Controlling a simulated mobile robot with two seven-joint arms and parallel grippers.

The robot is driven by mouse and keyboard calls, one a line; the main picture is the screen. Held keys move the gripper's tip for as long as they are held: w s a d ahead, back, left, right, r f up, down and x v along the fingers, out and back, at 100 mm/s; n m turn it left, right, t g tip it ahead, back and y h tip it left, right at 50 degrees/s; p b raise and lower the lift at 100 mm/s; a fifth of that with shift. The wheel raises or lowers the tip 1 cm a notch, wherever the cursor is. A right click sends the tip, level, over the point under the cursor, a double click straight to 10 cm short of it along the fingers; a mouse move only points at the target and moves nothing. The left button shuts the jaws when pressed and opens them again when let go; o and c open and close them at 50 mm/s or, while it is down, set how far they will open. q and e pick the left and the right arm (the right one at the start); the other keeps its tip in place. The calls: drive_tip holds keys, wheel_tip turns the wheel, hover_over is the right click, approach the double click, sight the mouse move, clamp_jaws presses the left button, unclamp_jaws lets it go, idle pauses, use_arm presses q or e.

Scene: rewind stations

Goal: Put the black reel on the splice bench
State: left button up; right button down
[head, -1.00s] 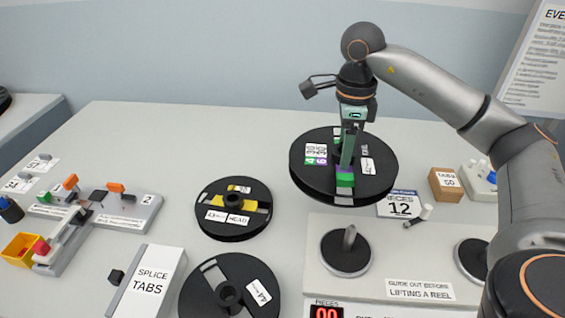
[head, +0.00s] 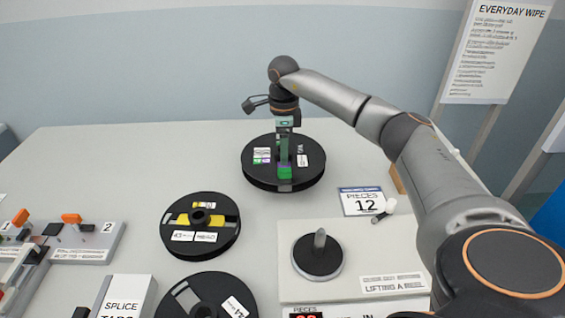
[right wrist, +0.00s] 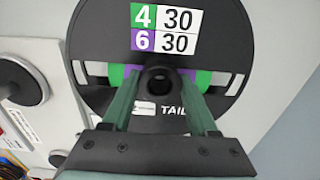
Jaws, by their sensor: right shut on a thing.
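A black reel (head: 257,180) with white labels and green and purple parts is at the back of the light grey bench (head: 120,180). My right gripper (head: 284,168) points down and is shut on this reel at its middle. In the right wrist view, its fingers (right wrist: 160,105) are either side of the reel's hub, below a "4 30 / 6 30" label and beside the word "TAIL". The reel (right wrist: 215,60) looks level; I cannot tell whether it touches the bench. My left gripper is not in view.
A black reel with yellow (head: 200,222) and another black reel (head: 207,300) lie nearer. A raised plate (head: 310,275) carries a spindle (head: 318,250). A "12" card (head: 361,201), a splice tabs box (head: 122,298) and a clamp fixture (head: 75,245) stand around. The bench's back left is clear.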

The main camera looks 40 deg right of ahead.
drive_tip(key=shift+w+d+f, duration=0.2)
drive_tip(key=shift+w+f, duration=0.25)
drive_tip(key=shift+f, duration=1.7)
drive_tip(key=shift+f, duration=0.1)
drive_tip(key=shift+c, duration=0.9)
unclamp_jaws()
wheel_tip(320, 180, up, 12)
drive_tip(key=shift+p, duration=0.45)
drive_tip(key=shift+r, duration=0.2)
